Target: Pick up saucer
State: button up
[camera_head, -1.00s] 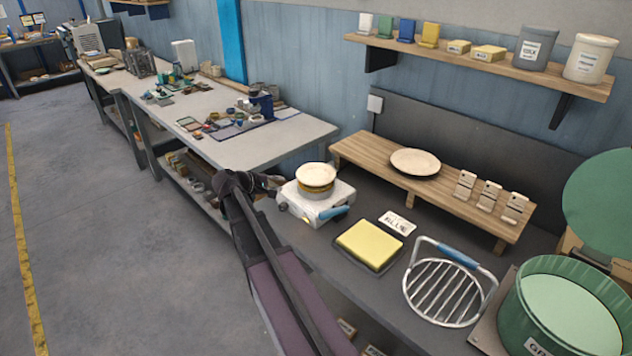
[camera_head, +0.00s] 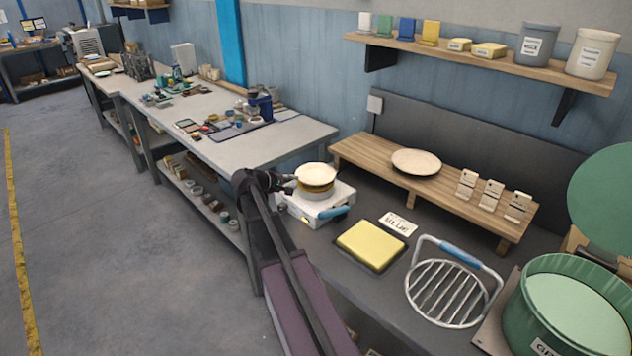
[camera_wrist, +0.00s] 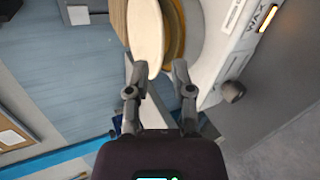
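A pale cream saucer-like disc (camera_head: 316,172) lies on top of a round yellowish pot (camera_head: 317,188), which sits on a white heater (camera_head: 318,206). In the wrist view, the disc (camera_wrist: 146,32) shows nearly edge-on. My gripper (camera_head: 288,184) is at the left side of the pot in the head view. In the wrist view, my gripper (camera_wrist: 159,70) is open, with one finger on each side of the disc's near edge. I cannot tell whether either finger touches it. A second pale round dish (camera_head: 416,161) lies on the wooden riser.
The wooden riser (camera_head: 372,162) stands behind the heater and carries several small tagged blocks. A yellow pad (camera_head: 370,245), a wire rack with a blue handle (camera_head: 447,292) and a green tub (camera_head: 525,310) stand to the right. A wall shelf (camera_head: 480,65) hangs above.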

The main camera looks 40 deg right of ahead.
aim_at(307, 183)
jog(key=shift+x, duration=1.1)
jog(key=shift+b, duration=0.3)
jog(key=b+x, duration=0.1)
jog(key=x, duration=0.2)
jog(key=shift+s+d+f+b, duration=0.1)
jog(key=shift+d+f+b, duration=0.1)
jog(key=shift+f+b, duration=0.15)
jog(key=shift+b+x, duration=0.3)
jog(key=shift+x, duration=0.5)
jog(key=shift+r, duration=0.15)
grip_shut()
